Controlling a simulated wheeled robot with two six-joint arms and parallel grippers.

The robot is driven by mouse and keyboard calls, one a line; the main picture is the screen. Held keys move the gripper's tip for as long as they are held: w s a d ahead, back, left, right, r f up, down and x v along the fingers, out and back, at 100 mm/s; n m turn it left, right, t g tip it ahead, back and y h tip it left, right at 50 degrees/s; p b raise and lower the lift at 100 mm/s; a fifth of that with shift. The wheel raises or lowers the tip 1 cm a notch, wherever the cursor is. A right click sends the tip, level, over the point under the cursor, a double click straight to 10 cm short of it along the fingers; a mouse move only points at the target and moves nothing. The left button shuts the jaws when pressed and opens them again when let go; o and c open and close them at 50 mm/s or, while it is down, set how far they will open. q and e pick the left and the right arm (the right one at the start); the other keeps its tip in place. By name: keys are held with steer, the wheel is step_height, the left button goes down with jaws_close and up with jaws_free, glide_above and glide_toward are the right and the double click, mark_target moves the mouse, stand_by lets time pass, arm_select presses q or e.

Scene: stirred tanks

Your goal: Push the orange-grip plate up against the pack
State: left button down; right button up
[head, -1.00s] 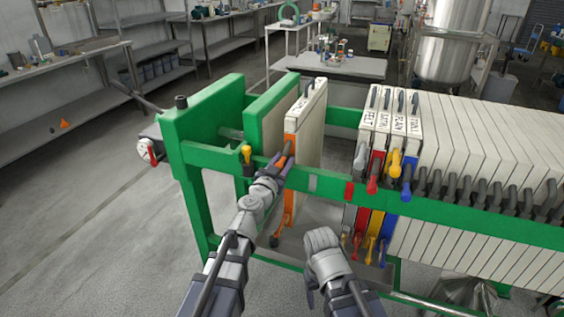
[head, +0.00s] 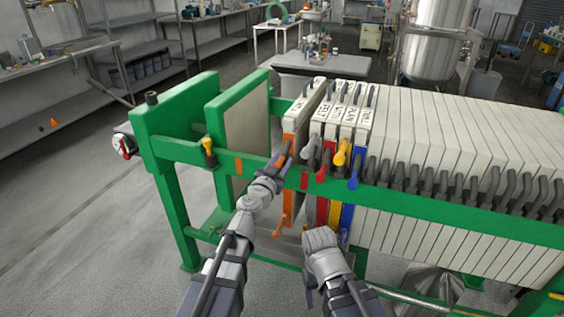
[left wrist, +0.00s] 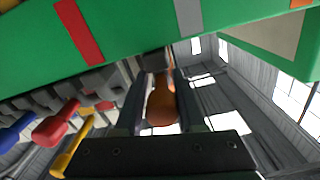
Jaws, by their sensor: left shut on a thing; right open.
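The orange-grip plate (head: 288,122) is pale with an orange edge and hangs upright in the green frame. My left gripper (head: 281,164) is shut on its orange grip, which shows between the fingers in the left wrist view (left wrist: 161,104). The plate stands close beside the pack (head: 440,130), at the grey-grip plate (head: 318,120); I cannot tell whether they touch. Red (head: 323,163), yellow (head: 342,152) and blue (head: 354,172) grips follow to the right. My right gripper (head: 322,242) is open and empty, low in front of the frame; its fingers are mostly hidden.
A green rail (head: 270,170) with coloured marks runs along the front of the plates. A green end plate (head: 228,125) with a pale face stands to the left, with a clear gap between it and the orange-grip plate. A yellow-topped handle (head: 208,146) stands on the rail.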

arm_select(q)
steer(key=c, duration=0.6)
jaws_free()
steer(key=shift+s, duration=0.1)
steer(key=v, duration=0.7)
steer(key=shift+s+a, duration=0.15)
steer(key=shift+s, duration=0.1)
